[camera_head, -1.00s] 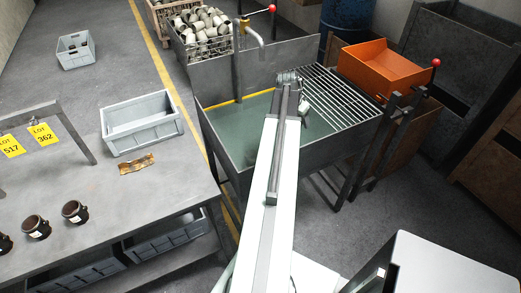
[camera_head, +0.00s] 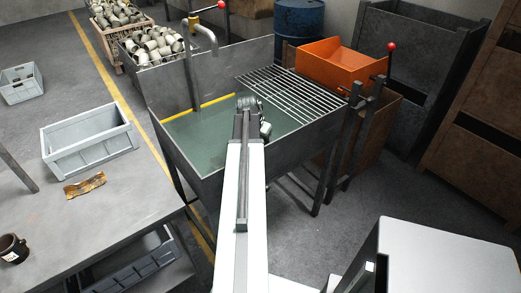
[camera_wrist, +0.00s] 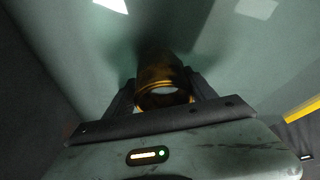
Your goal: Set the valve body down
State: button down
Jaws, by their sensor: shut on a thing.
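A brass-coloured, hollow cylindrical valve body (camera_wrist: 160,76) sits between the two dark fingers of my gripper (camera_wrist: 163,92) in the wrist view. Its round open end faces the camera, and its far end is dark and shadowed. My gripper is shut on it. Green liquid of the wash tank (camera_head: 190,158) lies behind it. In the head view my arm's end is over the tank, close to the left end of the slatted rack (camera_head: 290,95). My arm hides the valve body there. I cannot tell how far it is above the liquid.
A tap (camera_head: 206,35) rises at the tank's back edge.

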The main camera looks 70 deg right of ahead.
notch_tip(320, 180, down, 4)
jog(key=b, duration=0.2)
jog(key=shift+r+b, duration=0.25)
jog(key=shift+b, duration=0.05)
jog(key=shift+r, duration=0.2)
jog(key=shift+f, duration=0.2)
jog(key=shift+c, duration=1.5)
grip_release()
jog(key=shift+r, duration=0.15)
jog(key=shift+a+r+p, duration=0.1)
jog(key=shift+r+p, duration=0.2)
jog(key=shift+p, duration=0.15)
jog(key=p+v, duration=1)
jog(key=v, duration=0.1)
jog(key=shift+r+p, duration=0.2)
jog(key=shift+p, duration=0.1)
